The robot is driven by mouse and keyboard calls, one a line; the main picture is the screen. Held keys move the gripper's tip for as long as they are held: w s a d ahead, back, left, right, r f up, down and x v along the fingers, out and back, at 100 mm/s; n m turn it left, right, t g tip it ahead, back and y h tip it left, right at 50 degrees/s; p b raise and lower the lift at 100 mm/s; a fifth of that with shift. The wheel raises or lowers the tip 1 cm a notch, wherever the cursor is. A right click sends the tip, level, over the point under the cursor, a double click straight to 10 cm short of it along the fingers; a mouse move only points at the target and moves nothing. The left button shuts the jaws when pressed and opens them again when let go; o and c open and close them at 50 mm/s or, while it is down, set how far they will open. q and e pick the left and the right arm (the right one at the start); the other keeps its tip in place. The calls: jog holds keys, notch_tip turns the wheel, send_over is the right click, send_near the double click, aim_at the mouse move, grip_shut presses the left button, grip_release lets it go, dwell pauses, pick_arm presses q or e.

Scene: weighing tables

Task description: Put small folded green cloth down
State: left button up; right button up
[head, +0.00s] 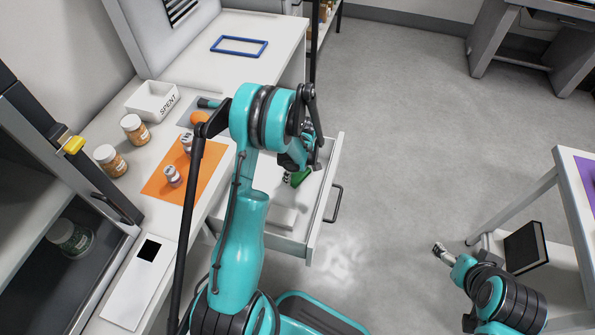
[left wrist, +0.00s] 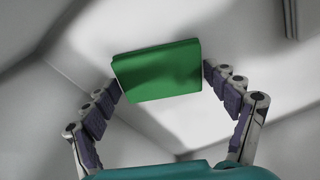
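The small folded green cloth (head: 300,177) is at my left gripper (head: 296,168), over the pulled-out white drawer (head: 270,183). In the left wrist view the cloth (left wrist: 158,71) spans the space between the two fingertips of the left gripper (left wrist: 162,80), which meet its left and right edges. The pale drawer interior shows behind it. In the head view my arm hides part of the cloth and the fingers. My right gripper (head: 440,250) is far from the cloth, at the lower right over the floor; its finger opening is too small to make out.
The white bench holds an orange mat (head: 158,187) with small metal weights, two brown jars, a white box marked SPENT (head: 150,101) and a blue frame (head: 239,46). A white block (head: 283,218) lies in the drawer. A side table with a dark book-like object (head: 525,247) stands right.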

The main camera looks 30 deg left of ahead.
pick_arm(q)
jog(key=shift+o, duration=0.8)
jog(key=shift+r, duration=0.1)
jog(key=shift+r+p, duration=0.3)
jog(key=shift+p, duration=0.05)
notch_tip(320, 180, up, 12)
jog(key=d+f+p, duration=0.1)
jog(key=p, duration=0.3)
notch_tip(320, 180, up, 16)
jog(key=f+m+t, duration=0.1)
jog(key=m+t, duration=0.2)
jog(key=m, duration=0.4)
send_over(301, 175)
jog(key=s+d, duration=0.7)
jog(key=s+d+r+m+t, duration=0.2)
jog(key=s+d+m, duration=0.1)
jog(key=s+m, duration=0.1)
jog(key=s+d+r+m+t+h, duration=0.1)
jog(key=s+d+r+m+t, duration=0.1)
jog(key=s+m, duration=0.3)
jog(key=shift+s+d+r, duration=0.6)
jog(key=shift+s+d, duration=0.2)
jog(key=shift+s, duration=0.5)
